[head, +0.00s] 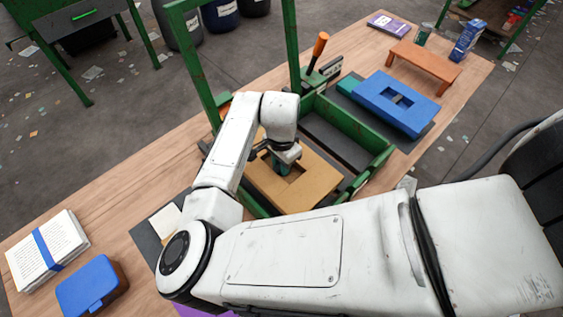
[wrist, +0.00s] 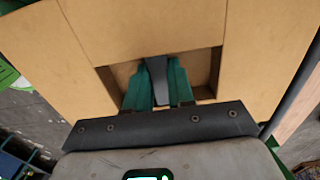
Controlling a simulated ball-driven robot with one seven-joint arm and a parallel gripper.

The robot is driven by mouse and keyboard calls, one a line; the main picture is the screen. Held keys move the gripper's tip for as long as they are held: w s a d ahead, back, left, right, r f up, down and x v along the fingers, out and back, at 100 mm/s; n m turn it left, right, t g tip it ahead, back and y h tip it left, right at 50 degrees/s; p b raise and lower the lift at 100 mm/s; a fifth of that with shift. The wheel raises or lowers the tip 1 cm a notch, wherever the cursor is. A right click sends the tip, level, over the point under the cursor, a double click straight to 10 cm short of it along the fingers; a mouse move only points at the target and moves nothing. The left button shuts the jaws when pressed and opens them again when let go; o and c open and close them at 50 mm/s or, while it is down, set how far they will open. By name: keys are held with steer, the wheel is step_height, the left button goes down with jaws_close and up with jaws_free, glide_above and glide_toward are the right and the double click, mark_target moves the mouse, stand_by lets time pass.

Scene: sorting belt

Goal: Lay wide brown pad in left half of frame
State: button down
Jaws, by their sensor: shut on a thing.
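The wide brown pad (head: 312,190) is a flat tan block with a rectangular opening in its middle. In the head view it is at the left part of the green frame (head: 352,133), level or nearly so. I cannot tell whether it rests on the frame's floor or hangs just above it. My gripper (head: 283,165) reaches down into the opening. In the wrist view the pad (wrist: 150,28) fills the top, and the teal fingers of my gripper (wrist: 156,88) close on a dark grip piece in the opening. The frame's right part shows a bare dark floor.
A blue pad (head: 378,101) with a similar opening lies right of the frame. An orange stand (head: 425,62) is beyond it. A lever with an orange handle (head: 320,45) and a green upright (head: 291,45) rise behind the frame. A paper stack (head: 45,252) and blue-lidded box (head: 88,285) lie front left.

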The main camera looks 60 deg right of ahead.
steer(key=shift+f+b, duration=2.35)
steer(key=shift+f, duration=1.25)
steer(key=shift+f, duration=0.1)
steer(key=shift+f+b, duration=0.5)
steer(key=shift+f, duration=0.15)
steer(key=c, duration=0.9)
jaws_free()
steer(key=shift+r, duration=0.1)
step_height(320, 180, up, 11)
steer(key=shift+f+b, duration=0.1)
steer(key=shift+b, duration=0.2)
